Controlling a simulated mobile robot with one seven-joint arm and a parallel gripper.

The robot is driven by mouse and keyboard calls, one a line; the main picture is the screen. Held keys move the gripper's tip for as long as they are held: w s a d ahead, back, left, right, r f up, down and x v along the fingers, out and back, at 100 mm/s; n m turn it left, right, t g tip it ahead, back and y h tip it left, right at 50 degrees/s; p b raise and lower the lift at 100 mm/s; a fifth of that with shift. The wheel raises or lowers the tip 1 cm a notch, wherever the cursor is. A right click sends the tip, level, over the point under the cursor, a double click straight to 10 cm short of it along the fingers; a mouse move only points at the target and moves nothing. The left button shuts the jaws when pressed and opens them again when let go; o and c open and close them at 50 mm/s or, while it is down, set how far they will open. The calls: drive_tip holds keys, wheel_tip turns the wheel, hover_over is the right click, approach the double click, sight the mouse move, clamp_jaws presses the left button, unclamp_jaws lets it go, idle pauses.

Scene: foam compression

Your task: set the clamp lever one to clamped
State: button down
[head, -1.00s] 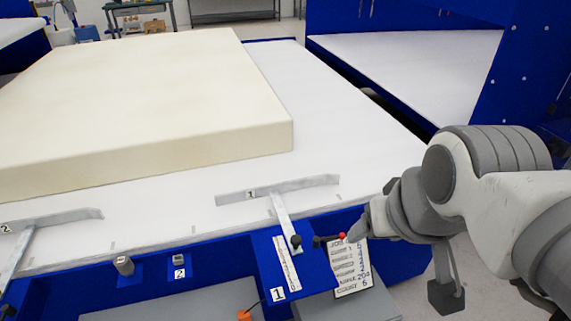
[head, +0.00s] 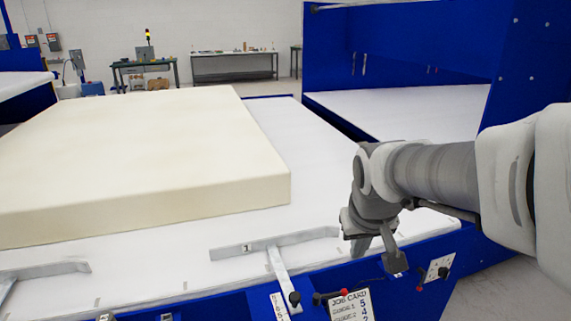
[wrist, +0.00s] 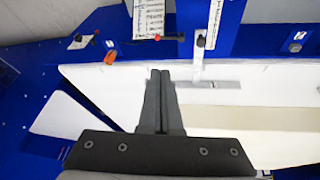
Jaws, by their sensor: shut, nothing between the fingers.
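A short lever with a red ball end and a dark pivot (head: 318,298) sits at the front edge beside the metal bar marked 1 (head: 245,247). It appears to be clamp lever one, and its red ball (wrist: 157,37) also shows in the wrist view, with the lever lying sideways. A black knob (head: 294,299) stands on the bar's stem, just left of the lever. My gripper (head: 361,247) is over the table's front edge, apart from the lever, above and right of it. In the wrist view my gripper (wrist: 160,72) has both fingers together, empty, short of the lever.
A large cream foam block (head: 150,165) lies on the white table (head: 400,215). A job card (head: 350,305) hangs beside the lever. A second metal bar (head: 45,270) is at the left.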

drive_tip(key=w+f+g+y+b, duration=0.1)
drive_tip(key=w+f+b, duration=0.2)
drive_tip(key=w+f, duration=1.1)
wheel_tip(320, 180, down, 3)
drive_tip(key=shift+d+f+b, duration=0.1)
drive_tip(key=shift+d+b, duration=0.2)
drive_tip(key=b+x, duration=0.2)
drive_tip(key=x, duration=0.8)
drive_tip(key=s, duration=0.4)
drive_tip(key=shift+d+r, duration=0.1)
drive_tip(key=shift+r, duration=0.3)
